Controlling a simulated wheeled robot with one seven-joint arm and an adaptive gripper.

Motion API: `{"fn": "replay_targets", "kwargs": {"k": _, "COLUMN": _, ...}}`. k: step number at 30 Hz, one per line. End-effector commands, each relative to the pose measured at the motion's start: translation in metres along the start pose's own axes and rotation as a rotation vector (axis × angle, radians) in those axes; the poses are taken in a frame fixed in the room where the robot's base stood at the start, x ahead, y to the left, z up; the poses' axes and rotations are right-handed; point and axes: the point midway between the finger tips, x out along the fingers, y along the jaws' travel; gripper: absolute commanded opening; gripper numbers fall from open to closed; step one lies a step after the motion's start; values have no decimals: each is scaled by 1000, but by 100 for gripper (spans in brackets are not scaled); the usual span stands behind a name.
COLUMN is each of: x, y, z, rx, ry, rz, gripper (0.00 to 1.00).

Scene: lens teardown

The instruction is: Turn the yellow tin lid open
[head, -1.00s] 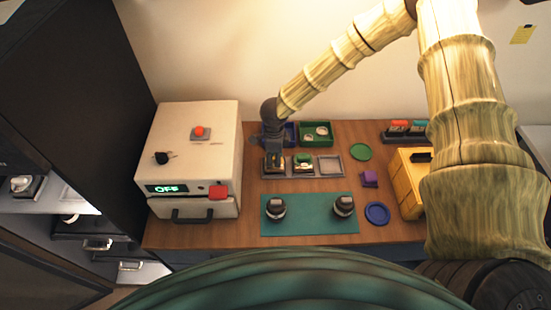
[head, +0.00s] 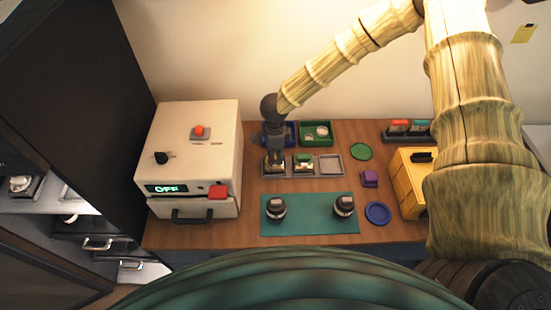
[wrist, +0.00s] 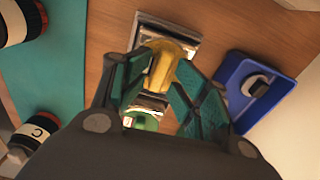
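My gripper (wrist: 163,68) points down over the left compartment of the grey tray (head: 345,173). Its two fingers stand on either side of the yellow tin lid (wrist: 160,70) and look closed on it. In the head view my gripper (head: 275,158) and the yellow lid are small, and the fingers partly cover it. The tin's body is mostly hidden, so I cannot tell how far the lid is turned. A green-topped tin (head: 304,160) sits in the middle compartment and shows behind the fingers in the wrist view (wrist: 144,121).
Blue (wrist: 276,76) and green (head: 316,143) trays stand behind. A teal mat (head: 310,222) with two lenses lies in front. A white machine (head: 195,135) reading OFF stands left. A yellow box (head: 411,185), purple block (head: 369,178), green disc (head: 361,151) and blue dish (head: 377,213) lie right.

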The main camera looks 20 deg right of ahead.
Motion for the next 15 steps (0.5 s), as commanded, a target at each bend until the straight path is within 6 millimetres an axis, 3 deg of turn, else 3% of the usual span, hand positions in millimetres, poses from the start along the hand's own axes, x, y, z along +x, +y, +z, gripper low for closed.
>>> {"fn": "replay_targets", "kwargs": {"k": 15, "x": -41, "y": -1, "z": 1, "rx": -1, "ry": -3, "rz": -3, "gripper": 39}}
